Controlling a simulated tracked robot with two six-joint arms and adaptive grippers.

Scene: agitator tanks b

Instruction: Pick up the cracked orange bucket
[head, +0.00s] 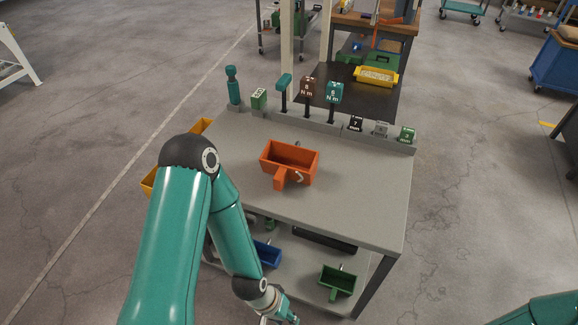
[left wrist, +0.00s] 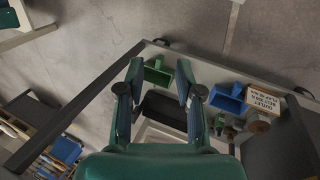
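The orange bucket (head: 284,158) stands on the grey top of the workbench (head: 360,195), near its middle. It is open at the top, and a pale curved mark shows on its near side. My left gripper (head: 284,319) is low at the bottom edge of the head view, below the bench top and apart from the bucket. In the left wrist view the left gripper (left wrist: 160,76) is open, with nothing held between its fingers. The orange bucket does not show in the left wrist view. My right gripper is out of view.
A lower shelf holds a green bin (head: 338,281) and a blue bin (head: 267,253). A raised back ledge carries a teal bottle-like tool (head: 233,86) and several labelled blocks. Yellow bins (head: 201,126) hang at the left side. The bench top around the bucket is clear.

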